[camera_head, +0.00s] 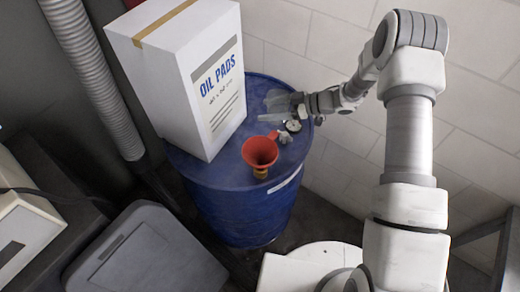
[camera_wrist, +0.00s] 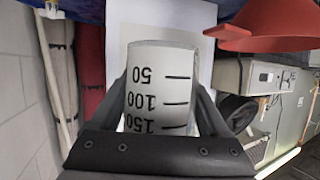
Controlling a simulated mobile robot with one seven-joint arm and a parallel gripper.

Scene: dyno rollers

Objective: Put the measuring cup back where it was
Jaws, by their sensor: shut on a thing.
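The clear measuring cup (camera_wrist: 160,85), with black marks reading 50, 100 and 150, sits between the two dark fingers of my gripper (camera_head: 290,102) in the wrist view. My gripper is shut on it. In the head view, my gripper reaches in from the right over the far right part of the blue drum (camera_head: 235,215). The cup is small and faint there. I cannot tell whether its base touches the drum top.
A white OIL PADS box (camera_head: 170,75) stands on the drum's left side. A red funnel (camera_head: 260,151) stands near the front, with a small round gauge (camera_head: 293,126) behind it. A grey lidded bin (camera_head: 145,255) is at lower left, and a tiled wall is behind.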

